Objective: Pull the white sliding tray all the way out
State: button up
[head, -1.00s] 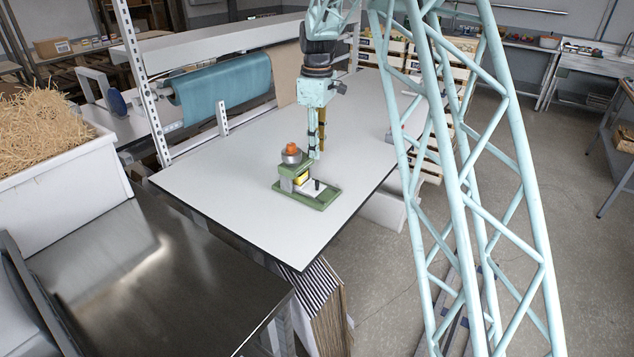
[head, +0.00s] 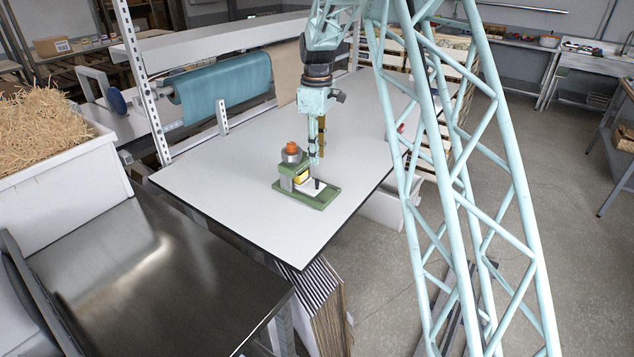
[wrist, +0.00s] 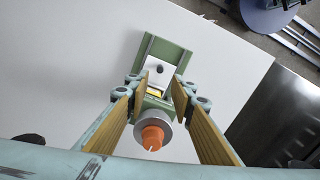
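The white sliding tray (head: 311,187) lies low in a green-based device (head: 323,201) on the light table. A short black peg (head: 317,183) stands on the tray. In the wrist view the tray (wrist: 152,78) shows between and beyond my fingertips, with the dark peg (wrist: 160,69) on it. The device's grey cylinder with an orange top (head: 291,148) rises at its left end. My gripper (head: 318,156) points down above the device. In the wrist view my gripper (wrist: 162,85) is open, its two padded fingers apart with nothing between them. It appears not to touch the tray or peg.
The light tabletop (head: 240,185) is clear around the device. A white bin of straw (head: 50,175) and a dark metal surface (head: 150,280) are at the left. Crates stand behind the table at the right.

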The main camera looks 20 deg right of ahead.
aim_at(317, 179)
notch_tip(317, 179, down, 12)
jog(key=shift+r, duration=0.25)
dwell(0.4)
jog(key=shift+c, duration=0.4)
grip_shut()
